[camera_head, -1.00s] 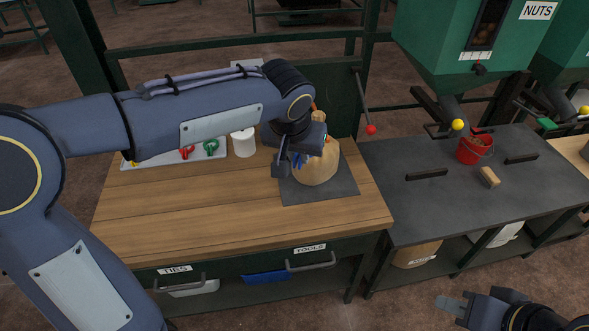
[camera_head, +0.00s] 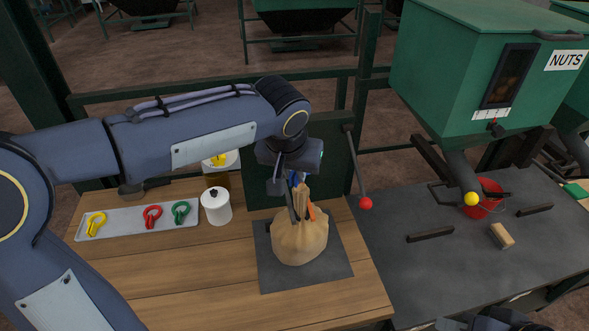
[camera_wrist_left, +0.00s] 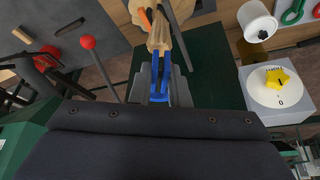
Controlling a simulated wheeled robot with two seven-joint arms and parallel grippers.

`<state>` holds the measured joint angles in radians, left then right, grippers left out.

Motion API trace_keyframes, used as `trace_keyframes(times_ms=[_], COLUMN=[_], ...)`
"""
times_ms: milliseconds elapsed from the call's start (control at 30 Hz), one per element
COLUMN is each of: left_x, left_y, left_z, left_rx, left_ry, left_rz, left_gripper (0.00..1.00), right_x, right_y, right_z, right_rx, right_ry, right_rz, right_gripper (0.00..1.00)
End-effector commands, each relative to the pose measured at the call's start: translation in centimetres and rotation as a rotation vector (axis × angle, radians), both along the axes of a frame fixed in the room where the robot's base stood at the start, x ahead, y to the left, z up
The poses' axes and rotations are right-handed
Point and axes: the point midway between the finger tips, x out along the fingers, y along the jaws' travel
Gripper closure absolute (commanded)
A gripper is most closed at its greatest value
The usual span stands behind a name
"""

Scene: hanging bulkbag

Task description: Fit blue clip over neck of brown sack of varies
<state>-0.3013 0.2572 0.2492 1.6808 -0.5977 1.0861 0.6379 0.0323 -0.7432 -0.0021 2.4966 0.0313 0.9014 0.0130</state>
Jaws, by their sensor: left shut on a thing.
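The brown sack (camera_head: 300,240) stands upright on a dark square mat (camera_head: 275,281) on the wooden bench, its gathered neck (camera_head: 303,200) pointing up. My left gripper (camera_head: 287,188) is at the neck, shut on the blue clip (camera_wrist_left: 158,90). In the left wrist view, the clip's prongs point at the sack neck (camera_wrist_left: 159,38) and reach its edge; I cannot tell whether they go around it. Only a bit of blue shows in the head view. An orange strip (camera_head: 312,211) is beside the neck. My right gripper (camera_head: 450,324) barely shows at the bottom edge.
A tray (camera_head: 132,220) with yellow (camera_head: 96,224), red (camera_head: 152,217) and green (camera_head: 181,212) clips lies left, beside a white canister (camera_head: 216,207). A lever with a red knob (camera_head: 365,203) stands right of the sack. A red bucket (camera_head: 486,199) is farther right.

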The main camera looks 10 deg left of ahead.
Motion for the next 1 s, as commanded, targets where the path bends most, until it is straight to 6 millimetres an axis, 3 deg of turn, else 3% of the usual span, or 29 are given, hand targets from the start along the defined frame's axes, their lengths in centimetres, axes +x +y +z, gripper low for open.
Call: trace_keyframes(times_ms=[1000], left_x=[0.0], left_y=[0.0], left_z=[-5.3], left_rx=[0.0], left_ry=[0.001], left_rz=[0.0], left_gripper=[1.0], right_x=[0.0], right_y=[0.0], right_z=[-4.1], right_rx=[0.0], right_ry=[0.0], right_rz=[0.0], right_gripper=[0.73])
